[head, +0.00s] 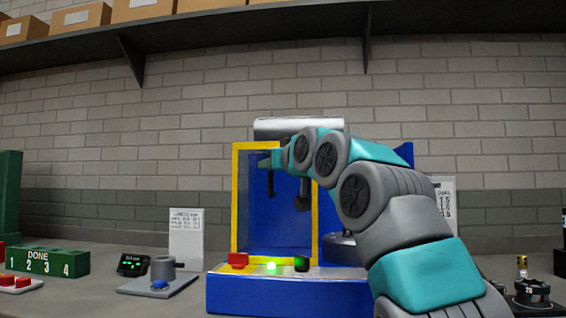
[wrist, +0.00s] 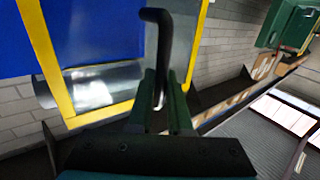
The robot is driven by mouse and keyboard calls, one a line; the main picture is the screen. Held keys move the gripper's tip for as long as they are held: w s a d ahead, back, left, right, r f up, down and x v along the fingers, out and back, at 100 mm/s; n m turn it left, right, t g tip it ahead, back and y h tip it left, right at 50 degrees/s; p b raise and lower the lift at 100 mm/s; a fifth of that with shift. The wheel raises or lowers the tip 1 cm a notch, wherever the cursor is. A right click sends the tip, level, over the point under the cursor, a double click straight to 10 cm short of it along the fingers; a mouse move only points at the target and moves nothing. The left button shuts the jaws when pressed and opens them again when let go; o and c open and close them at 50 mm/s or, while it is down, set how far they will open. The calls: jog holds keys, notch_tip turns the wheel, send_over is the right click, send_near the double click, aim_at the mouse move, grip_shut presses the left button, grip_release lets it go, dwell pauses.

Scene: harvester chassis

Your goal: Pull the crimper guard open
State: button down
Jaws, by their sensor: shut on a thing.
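The crimper guard is a clear panel in a yellow frame (head: 235,205) at the front of the blue crimper (head: 290,295). Its frame also shows in the wrist view (wrist: 42,50). A black bar handle (head: 270,184) hangs in front of the panel; in the wrist view the handle (wrist: 162,45) rises between my fingers with its bent end pointing left. My gripper (wrist: 161,105) is shut on the handle, with a green finger on each side. In the head view my arm hides part of the guard's upper right and the gripper's fingertips are hard to make out.
A shelf with boxes hangs above.

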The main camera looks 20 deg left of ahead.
jog(key=shift+r, duration=0.1)
jog(key=c, duration=1.1)
grip_release()
jog(key=shift+c, duration=0.2)
jog(key=shift+s+d, duration=0.1)
jog(key=b+v, duration=0.4)
jog(key=v, duration=0.3)
jog(key=shift+s+d, duration=0.2)
jog(key=shift+d, duration=0.05)
jog(key=shift+d, duration=0.1)
